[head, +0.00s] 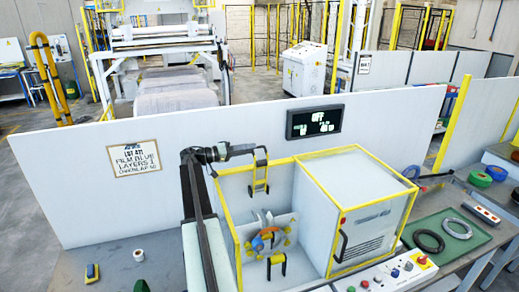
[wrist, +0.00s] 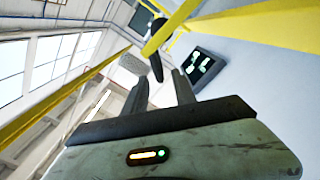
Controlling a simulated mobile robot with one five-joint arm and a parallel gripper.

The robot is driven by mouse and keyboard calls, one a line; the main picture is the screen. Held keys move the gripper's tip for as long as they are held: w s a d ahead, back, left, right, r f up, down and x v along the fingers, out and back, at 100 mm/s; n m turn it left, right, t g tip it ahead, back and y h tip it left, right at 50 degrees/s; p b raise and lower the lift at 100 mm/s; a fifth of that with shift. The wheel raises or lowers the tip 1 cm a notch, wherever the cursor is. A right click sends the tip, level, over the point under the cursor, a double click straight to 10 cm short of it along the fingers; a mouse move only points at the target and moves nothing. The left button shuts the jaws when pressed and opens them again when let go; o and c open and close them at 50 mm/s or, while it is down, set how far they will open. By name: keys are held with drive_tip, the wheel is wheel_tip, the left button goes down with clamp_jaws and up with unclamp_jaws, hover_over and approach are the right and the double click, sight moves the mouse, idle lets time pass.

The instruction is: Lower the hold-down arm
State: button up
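The fingers are spread apart, with a gap on both sides of the grip. I cannot tell how deep the grip lies between them.
An orange and blue ring (head: 265,241) sits in the bay below. The white machine cabinet (head: 350,205) with yellow edges stands right of it. A display (head: 314,122) hangs on the white partition (head: 60,180) behind. A control panel (head: 385,277) lies at the front right.

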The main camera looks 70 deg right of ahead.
sight(259, 147)
drive_tip(key=x, duration=0.4)
drive_tip(key=shift+s+d, duration=0.25)
drive_tip(key=shift+c, duration=0.3)
clamp_jaws()
idle(0.8)
